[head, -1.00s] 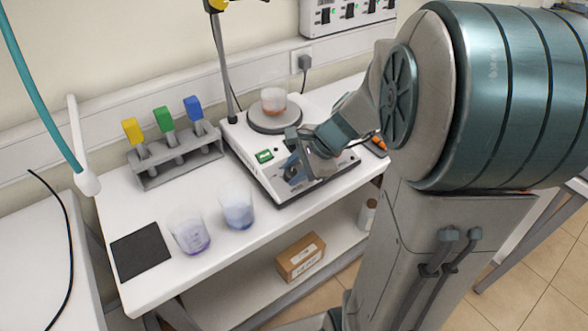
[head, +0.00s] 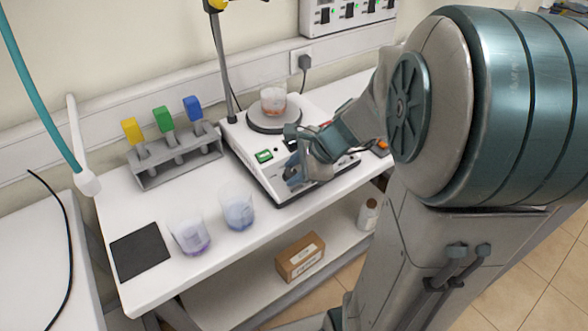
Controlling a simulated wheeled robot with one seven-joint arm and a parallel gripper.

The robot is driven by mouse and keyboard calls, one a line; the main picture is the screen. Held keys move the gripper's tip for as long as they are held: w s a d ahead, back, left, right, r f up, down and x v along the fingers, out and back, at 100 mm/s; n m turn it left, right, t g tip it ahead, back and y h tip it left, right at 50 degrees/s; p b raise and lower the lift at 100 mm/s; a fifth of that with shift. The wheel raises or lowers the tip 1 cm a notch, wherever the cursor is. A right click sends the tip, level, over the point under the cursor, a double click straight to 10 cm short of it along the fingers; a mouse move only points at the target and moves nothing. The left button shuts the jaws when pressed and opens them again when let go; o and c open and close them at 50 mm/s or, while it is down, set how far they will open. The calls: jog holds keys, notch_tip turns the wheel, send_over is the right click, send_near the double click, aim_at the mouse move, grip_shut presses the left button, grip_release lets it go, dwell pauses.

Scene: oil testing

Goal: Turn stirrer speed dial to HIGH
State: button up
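The stirrer (head: 250,150) is a white box with a round plate on top, standing on the white bench. A green lit switch (head: 264,156) shows on its front. A glass beaker (head: 273,100) with reddish contents stands on the plate. My gripper (head: 292,172) is at the stirrer's front panel, right of the green switch. A dark dial (head: 291,173) shows partly at the fingers; the rest of it and its markings are hidden by my gripper. I cannot tell whether the fingers touch it or are closed on it.
Two clear beakers, one with purple contents (head: 190,236) and one with blue contents (head: 238,212), stand left of the stirrer. A grey rack (head: 178,165) holds yellow, green and blue-handled tools. A black mat (head: 140,251) lies at the bench's left. A cardboard box (head: 300,256) sits on the lower shelf.

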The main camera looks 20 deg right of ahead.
jog(key=o, duration=0.3)
jog(key=p+v, duration=0.1)
jog(key=v, duration=1.2)
jog(key=shift+s+d+r, duration=0.2)
jog(key=shift+r, duration=0.1)
jog(key=s+a+f+n+h, duration=0.2)
jog(key=s+a+n, duration=0.1)
jog(key=n, duration=0.6)
jog(key=s+a+f+n+g+h, duration=0.1)
jog(key=s+a+f+n+h, duration=0.2)
jog(key=n, duration=0.7)
jog(key=shift+s+a+g, duration=0.3)
jog(key=shift+s+a, duration=0.15)
jog(key=shift+s, duration=0.7)
jog(key=shift+f, duration=0.15)
jog(key=shift+c, duration=0.3)
